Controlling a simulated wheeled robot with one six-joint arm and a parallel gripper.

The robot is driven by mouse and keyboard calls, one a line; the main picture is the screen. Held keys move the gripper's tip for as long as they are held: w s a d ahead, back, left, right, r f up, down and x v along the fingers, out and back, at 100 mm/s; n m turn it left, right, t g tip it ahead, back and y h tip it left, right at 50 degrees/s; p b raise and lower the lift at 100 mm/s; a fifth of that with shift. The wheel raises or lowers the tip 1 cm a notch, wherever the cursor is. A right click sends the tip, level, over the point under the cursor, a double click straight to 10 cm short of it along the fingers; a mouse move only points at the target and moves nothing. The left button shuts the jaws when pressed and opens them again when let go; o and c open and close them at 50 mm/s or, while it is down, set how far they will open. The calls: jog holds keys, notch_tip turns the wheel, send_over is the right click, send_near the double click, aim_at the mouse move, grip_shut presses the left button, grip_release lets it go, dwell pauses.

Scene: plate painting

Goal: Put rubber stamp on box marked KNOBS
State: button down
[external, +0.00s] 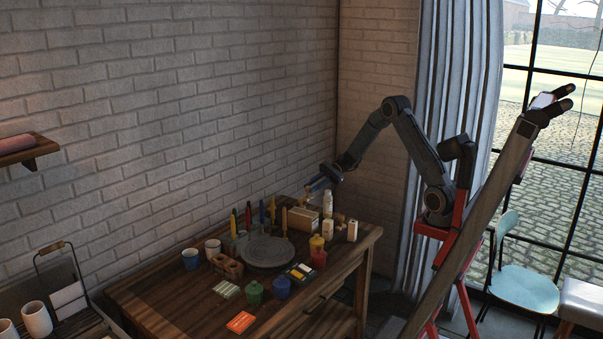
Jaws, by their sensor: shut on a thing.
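My gripper (313,187) is at the back right of the wooden table, shut on a small tan piece. This is likely the rubber stamp (311,195), though it is too small to make out clearly. The gripper holds it above or just at the top of a tan box (298,221). Whether the stamp touches the box cannot be told. The box stands at the back right of the table; its lettering is too small to read, so I cannot confirm that it says KNOBS.
A white bottle (328,204) and small pale boxes (352,231) stand right of the tan box. A round grey turntable (266,252), upright tools and several coloured jars (282,287) crowd the table (180,304). Its front left is mostly clear, with an orange card (240,322) near the front.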

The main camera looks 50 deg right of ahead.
jog(key=shift+f+p, duration=0.7)
jog(key=shift+f, duration=2.85)
jog(key=shift+f, duration=0.15)
jog(key=c, duration=1.5)
grip_release()
jog(key=b+v, duration=0.3)
jog(key=v, duration=0.9)
